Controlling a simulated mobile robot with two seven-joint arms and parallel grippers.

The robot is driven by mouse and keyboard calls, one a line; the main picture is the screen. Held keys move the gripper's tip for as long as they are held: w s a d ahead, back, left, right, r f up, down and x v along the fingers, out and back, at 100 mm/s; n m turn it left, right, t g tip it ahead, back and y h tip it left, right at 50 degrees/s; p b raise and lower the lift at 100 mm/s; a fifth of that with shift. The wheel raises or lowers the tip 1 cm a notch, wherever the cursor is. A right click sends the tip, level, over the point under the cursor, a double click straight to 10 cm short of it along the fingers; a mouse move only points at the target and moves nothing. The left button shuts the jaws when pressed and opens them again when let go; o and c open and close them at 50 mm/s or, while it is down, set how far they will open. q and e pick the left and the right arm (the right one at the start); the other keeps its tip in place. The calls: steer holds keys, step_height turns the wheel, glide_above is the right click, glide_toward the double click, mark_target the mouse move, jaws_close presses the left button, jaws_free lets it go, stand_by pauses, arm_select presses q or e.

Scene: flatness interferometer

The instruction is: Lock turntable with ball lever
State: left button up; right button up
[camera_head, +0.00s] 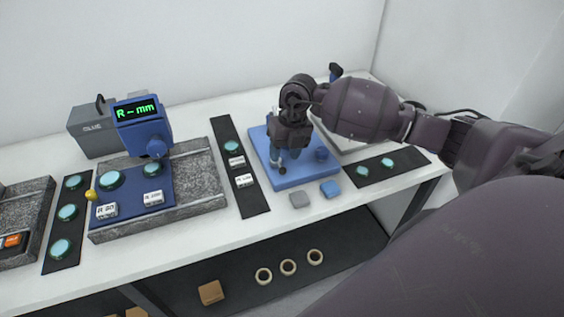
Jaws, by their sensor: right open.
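My right gripper (287,155) comes in from the right and points down over a blue platform (302,178) right of the table's middle. It is open. A small pale round tip (282,170) shows just below it; I cannot tell whether this is a lever's end or part of the gripper. A yellow ball (90,194) sits at the left edge of a blue plate (130,191) on a granite base (196,172), well left of the gripper. I cannot tell which part is the turntable. My left gripper is out of view.
A blue gauge head (146,132) reading "R-mm" stands over the granite base, beside a grey box (88,131). Dark mats (254,203) hold green discs and labelled blocks. The front table strip is clear.

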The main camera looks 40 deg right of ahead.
mark_target(281, 167)
steer(key=shift+a+f, duration=0.25)
steer(key=shift+f, duration=0.95)
steer(key=shift+a+f, duration=0.15)
steer(key=shift+f, duration=0.55)
jaws_close()
